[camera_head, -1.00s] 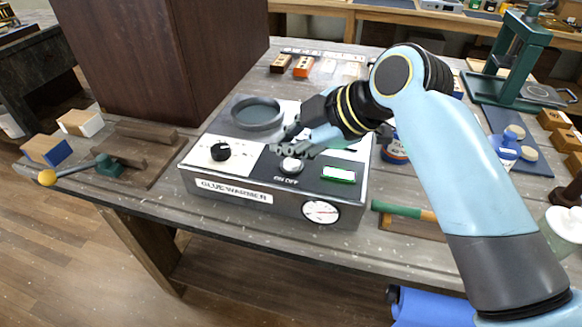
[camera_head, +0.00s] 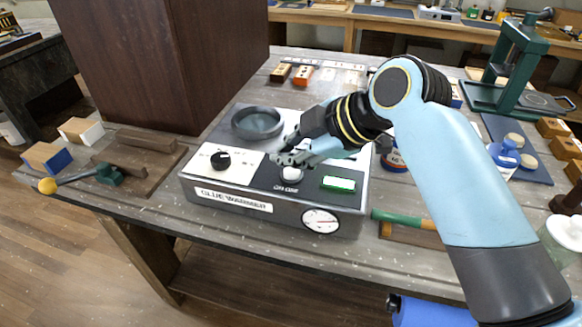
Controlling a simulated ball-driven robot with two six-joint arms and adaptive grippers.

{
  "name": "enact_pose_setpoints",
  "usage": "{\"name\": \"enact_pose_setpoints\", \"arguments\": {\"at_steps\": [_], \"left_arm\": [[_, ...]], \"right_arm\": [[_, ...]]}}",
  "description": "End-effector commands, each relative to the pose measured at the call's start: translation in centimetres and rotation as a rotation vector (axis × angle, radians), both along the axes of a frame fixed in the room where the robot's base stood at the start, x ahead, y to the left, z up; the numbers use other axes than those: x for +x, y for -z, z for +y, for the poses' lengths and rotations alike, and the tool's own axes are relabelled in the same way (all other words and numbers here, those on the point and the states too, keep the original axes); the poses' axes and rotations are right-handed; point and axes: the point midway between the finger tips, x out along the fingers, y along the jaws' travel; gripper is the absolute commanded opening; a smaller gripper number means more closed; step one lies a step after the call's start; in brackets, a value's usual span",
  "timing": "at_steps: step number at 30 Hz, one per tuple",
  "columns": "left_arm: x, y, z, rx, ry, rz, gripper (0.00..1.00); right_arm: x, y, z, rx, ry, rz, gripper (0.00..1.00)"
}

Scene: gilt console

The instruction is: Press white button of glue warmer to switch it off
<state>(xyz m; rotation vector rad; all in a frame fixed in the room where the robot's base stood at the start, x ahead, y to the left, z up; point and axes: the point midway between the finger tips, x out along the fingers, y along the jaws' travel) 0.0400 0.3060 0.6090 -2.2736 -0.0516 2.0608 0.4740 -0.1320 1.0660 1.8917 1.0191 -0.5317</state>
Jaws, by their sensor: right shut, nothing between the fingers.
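The glue warmer (camera_head: 230,206) is a grey box on the bench with a labelled front. Its white round button (camera_head: 291,174) sits on the dark panel above the ON OFF lettering. A small display (camera_head: 339,184) glows green to the right of the button. My right gripper (camera_head: 285,159) is shut and empty, its fingertips just above and behind the button in the picture. The fingers overlap the button's far edge, and I cannot tell whether they touch it. My left gripper is not in view.
A black knob (camera_head: 220,160), a round pot (camera_head: 257,122) and a front dial (camera_head: 321,221) are on the warmer. A tall brown cabinet (camera_head: 150,60) stands behind left. A green-handled tool (camera_head: 402,219) lies to the right. A mallet (camera_head: 80,178) lies left.

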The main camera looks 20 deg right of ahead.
Motion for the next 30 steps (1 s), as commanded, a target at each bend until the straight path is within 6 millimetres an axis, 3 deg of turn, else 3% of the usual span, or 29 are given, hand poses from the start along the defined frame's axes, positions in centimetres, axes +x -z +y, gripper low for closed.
{"name": "enact_pose_setpoints", "arguments": {"at_steps": [30], "left_arm": [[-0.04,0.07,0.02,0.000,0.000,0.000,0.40]], "right_arm": [[-0.01,0.94,0.00,0.000,0.000,0.000,0.00]]}}
